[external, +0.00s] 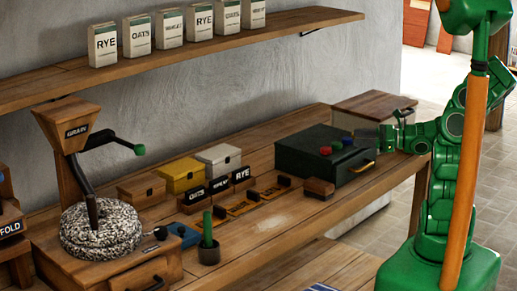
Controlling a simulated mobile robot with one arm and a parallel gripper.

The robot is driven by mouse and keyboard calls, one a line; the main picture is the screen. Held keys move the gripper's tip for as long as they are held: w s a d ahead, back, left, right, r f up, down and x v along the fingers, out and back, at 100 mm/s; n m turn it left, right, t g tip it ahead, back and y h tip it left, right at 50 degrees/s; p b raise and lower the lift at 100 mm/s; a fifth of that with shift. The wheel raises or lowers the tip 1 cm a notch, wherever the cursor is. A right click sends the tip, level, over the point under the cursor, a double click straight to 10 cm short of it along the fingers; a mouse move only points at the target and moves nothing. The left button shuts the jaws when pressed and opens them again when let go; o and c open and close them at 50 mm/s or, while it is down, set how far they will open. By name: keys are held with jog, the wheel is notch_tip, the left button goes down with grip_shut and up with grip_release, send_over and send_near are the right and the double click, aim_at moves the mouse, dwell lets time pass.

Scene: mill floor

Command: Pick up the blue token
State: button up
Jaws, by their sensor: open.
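A small blue round piece (347,140), which looks like the blue token, is on top of a dark green box (305,160) on the wooden bench. Red round pieces (325,151) sit beside it on the same box. My gripper (382,136) is open at the right end of the box, to the right of the blue piece and apart from it. The fingers are small and dark in this view, so their exact height over the box is hard to judge.
A grain mill (100,230) stands at far left. A shelf (290,25) with several cartons hangs above.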

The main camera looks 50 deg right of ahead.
aim_at(351, 139)
jog(key=s+d+f+m+t+h, duration=0.1)
jog(key=d+f+m+h, duration=0.15)
jog(key=d, duration=0.25)
jog(key=s+d+f+m+t+h, duration=0.2)
jog(key=d+m, duration=0.2)
jog(key=d, duration=0.1)
jog(key=shift+n, duration=0.25)
jog(key=shift+d+x, duration=0.15)
jog(key=shift+x, duration=1.65)
jog(key=shift+d+x, duration=0.1)
jog(key=shift+x, duration=1.65)
jog(key=shift+w+a+f, duration=0.15)
jog(key=shift+w, duration=0.6)
jog(key=shift+w+a+f, duration=0.15)
jog(key=shift+w+f, duration=0.05)
jog(key=shift+w, duration=0.6)
jog(key=shift+x, duration=1.1)
jog(key=c, duration=0.7)
